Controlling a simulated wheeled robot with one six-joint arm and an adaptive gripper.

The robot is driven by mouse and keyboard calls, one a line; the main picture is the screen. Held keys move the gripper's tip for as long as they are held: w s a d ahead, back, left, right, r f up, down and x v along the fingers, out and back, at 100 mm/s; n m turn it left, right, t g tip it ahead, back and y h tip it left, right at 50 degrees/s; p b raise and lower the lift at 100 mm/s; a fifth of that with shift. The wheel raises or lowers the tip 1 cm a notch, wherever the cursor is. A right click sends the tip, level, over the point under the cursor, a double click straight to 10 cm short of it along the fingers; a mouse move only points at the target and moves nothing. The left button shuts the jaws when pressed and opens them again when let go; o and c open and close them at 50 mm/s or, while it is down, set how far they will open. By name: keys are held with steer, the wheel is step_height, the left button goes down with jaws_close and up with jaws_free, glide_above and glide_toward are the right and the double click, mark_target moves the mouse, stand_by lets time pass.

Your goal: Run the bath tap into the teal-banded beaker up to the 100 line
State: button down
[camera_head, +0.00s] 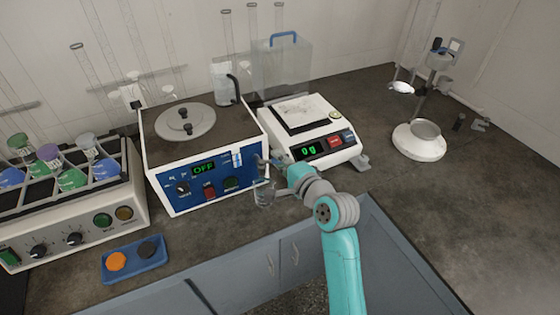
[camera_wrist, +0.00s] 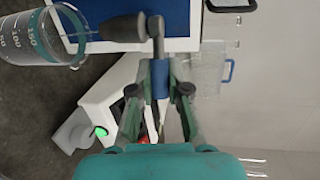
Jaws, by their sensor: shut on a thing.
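The clear beaker (camera_head: 264,194) stands at the front right corner of the water bath (camera_head: 205,180), under the tap (camera_head: 262,162). In the wrist view, which is turned sideways, the beaker (camera_wrist: 28,38) shows its teal band and white 50, 100 and 150 marks. The tap's dark spout (camera_wrist: 122,28) points toward the beaker's mouth. My gripper (camera_wrist: 159,80) is shut on the tap's blue lever; in the head view my gripper (camera_head: 280,166) is beside the tap.
The bath's display reads OFF. A balance (camera_head: 310,130) reading 0 g stands close to the right. A white stand (camera_head: 420,140) is farther right; bench between is clear.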

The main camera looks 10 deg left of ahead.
steer(key=shift+w+a+n+g+y, duration=0.2)
steer(key=shift+w+n+g+y, duration=0.15)
steer(key=shift+n+g+y, duration=0.55)
steer(key=shift+w+a+n+g+y, duration=0.2)
steer(key=shift+w+n+g+y, duration=0.1)
steer(key=shift+n+g+y, duration=0.55)
steer(key=c, duration=1.1)
jaws_free()
steer(key=shift+d, duration=0.15)
steer(key=v, duration=1.1)
steer(key=shift+s+d+r, duration=0.2)
steer(key=shift+s+d, duration=0.05)
steer(key=shift+d, duration=0.05)
